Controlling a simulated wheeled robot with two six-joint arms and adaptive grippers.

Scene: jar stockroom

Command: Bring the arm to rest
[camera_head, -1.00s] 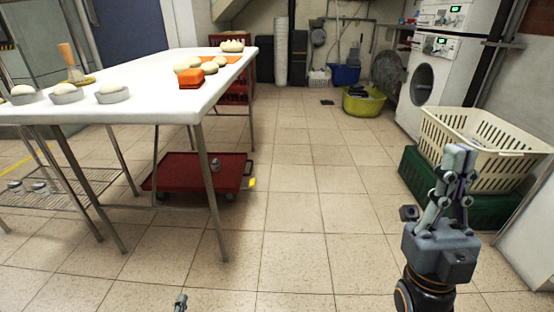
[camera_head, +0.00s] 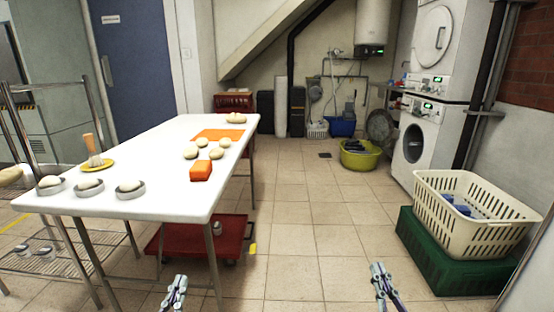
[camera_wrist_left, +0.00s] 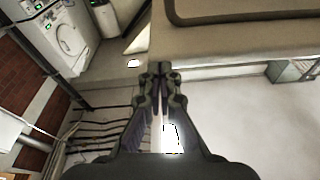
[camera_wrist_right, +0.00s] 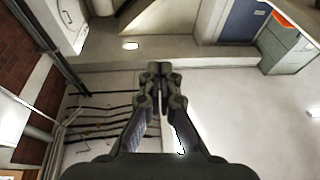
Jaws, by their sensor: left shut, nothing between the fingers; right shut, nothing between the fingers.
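My left gripper (camera_head: 178,284) shows at the bottom of the head view, left of the middle, pointing up in front of the white table. It is shut and empty, and its closed fingertips also show in the left wrist view (camera_wrist_left: 160,68). My right gripper (camera_head: 379,268) stands at the bottom right of the head view over bare floor. It is shut and empty too, with its fingertips together in the right wrist view (camera_wrist_right: 160,68). Both grippers are apart from everything around them. Most of both arms is out of the head view.
A white table (camera_head: 165,140) at left bears dough balls, dishes and an orange box (camera_head: 201,171). A red cart (camera_head: 190,240) stands under it. A cream basket (camera_head: 480,215) sits on a green crate (camera_head: 440,265) at right. The middle floor is clear.

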